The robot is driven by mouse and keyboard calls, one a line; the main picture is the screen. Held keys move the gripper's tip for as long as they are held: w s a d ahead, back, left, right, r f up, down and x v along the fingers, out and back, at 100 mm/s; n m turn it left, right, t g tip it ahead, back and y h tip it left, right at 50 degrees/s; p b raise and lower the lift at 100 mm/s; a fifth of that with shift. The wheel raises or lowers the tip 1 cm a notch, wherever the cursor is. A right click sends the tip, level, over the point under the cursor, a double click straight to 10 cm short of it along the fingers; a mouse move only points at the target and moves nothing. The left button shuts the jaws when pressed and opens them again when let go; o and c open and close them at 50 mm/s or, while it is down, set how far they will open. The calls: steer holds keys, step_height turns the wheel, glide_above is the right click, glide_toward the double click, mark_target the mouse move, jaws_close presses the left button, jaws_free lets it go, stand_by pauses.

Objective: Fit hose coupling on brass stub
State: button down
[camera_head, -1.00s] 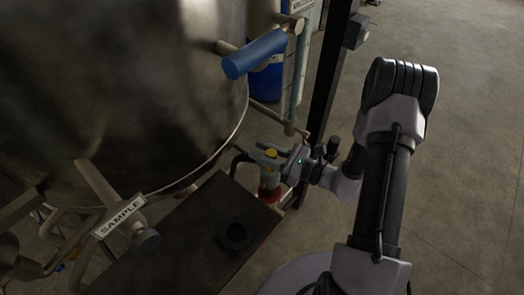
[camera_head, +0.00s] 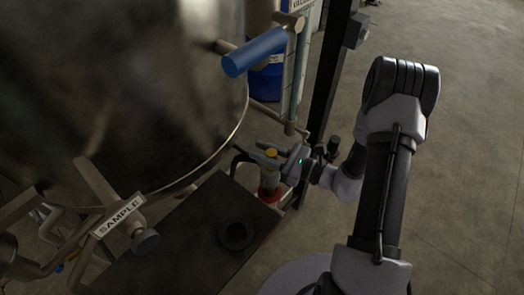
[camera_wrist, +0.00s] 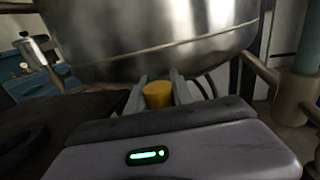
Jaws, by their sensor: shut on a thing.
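My gripper (camera_head: 268,157) is shut on a small yellow-topped piece (camera_head: 270,153), which looks to be the hose coupling. In the wrist view the yellow piece (camera_wrist: 158,94) sits upright between the two grey fingers. A pale grey body with a red lower part (camera_head: 269,181) shows directly below it in the head view. A dark curved hose (camera_head: 238,160) shows just left of the fingers; I cannot tell whether it joins the held piece. I cannot make out the brass stub clearly.
A large steel vessel (camera_head: 110,90) fills the left. A dark bench top (camera_head: 190,245) with a black ring (camera_head: 235,234) lies in front. A SAMPLE valve (camera_head: 120,215), a blue-handled valve (camera_head: 254,52) and a dark post (camera_head: 327,80) stand nearby. The floor at right is clear.

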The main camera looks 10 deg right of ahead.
steer(key=shift+f+b, duration=2.7)
steer(key=shift+f, duration=0.65)
steer(key=c, duration=1)
jaws_free()
steer(key=shift+c, duration=0.2)
steer(key=p+v, duration=0.5)
steer(key=v, duration=1.2)
steer(key=shift+d, duration=0.2)
steer(key=shift+s+r, duration=0.1)
steer(key=shift+r, duration=0.05)
